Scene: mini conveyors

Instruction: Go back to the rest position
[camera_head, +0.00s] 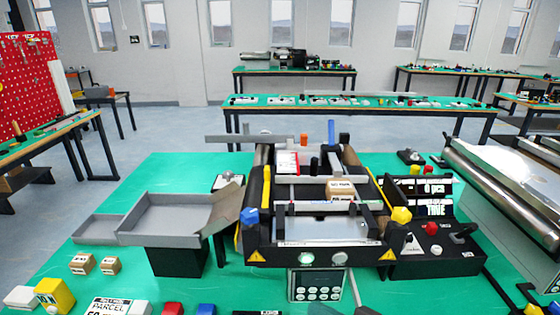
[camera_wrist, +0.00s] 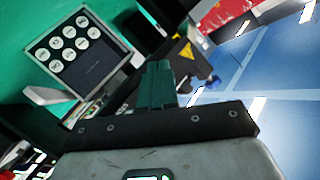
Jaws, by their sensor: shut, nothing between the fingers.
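My gripper (camera_wrist: 160,76) shows in the wrist view, with its fingers together and nothing between them. It points past a keypad panel (camera_wrist: 83,45) with round white buttons on the left of that view. In the head view I cannot make out my gripper clearly. The mini conveyor (camera_head: 316,229) stands in the middle of the green table, with a small brown box (camera_head: 341,190) on it. The keypad panel (camera_head: 316,286) also shows at its front in the head view.
A grey tray chute (camera_head: 165,217) stands left of the conveyor. Two small boxes (camera_head: 82,264) and a yellow block (camera_head: 54,295) lie at the front left. A control box (camera_head: 432,250) with a red button stands at the right. Green table (camera_head: 130,188) is bare at the back left.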

